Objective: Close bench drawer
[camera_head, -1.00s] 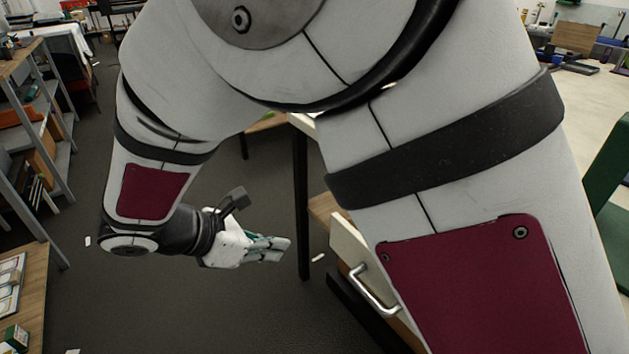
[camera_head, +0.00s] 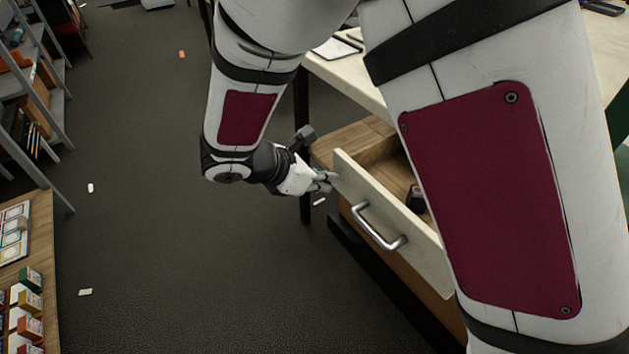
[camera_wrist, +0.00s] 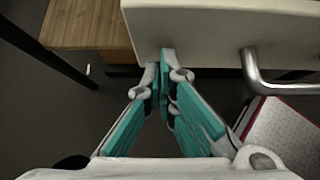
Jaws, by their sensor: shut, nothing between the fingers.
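The bench drawer (camera_head: 352,187) is pulled open, with a pale front panel and a metal bar handle (camera_head: 379,228). A small dark object (camera_head: 416,199) shows inside it, and my arm hides its right part. My gripper (camera_head: 330,181) is shut and empty at the left end of the drawer front, on its outer side. In the wrist view the fingertips (camera_wrist: 163,62) are at the edge of the pale drawer front (camera_wrist: 205,28), left of the handle (camera_wrist: 255,75). I cannot tell whether they touch it.
The bench top (camera_head: 352,75) is above the drawer, with a dark leg (camera_head: 303,125) near my gripper. Shelves (camera_head: 35,110) and a wooden table with small boxes (camera_head: 30,280) stand at the left. The floor between is mostly clear, with small scraps.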

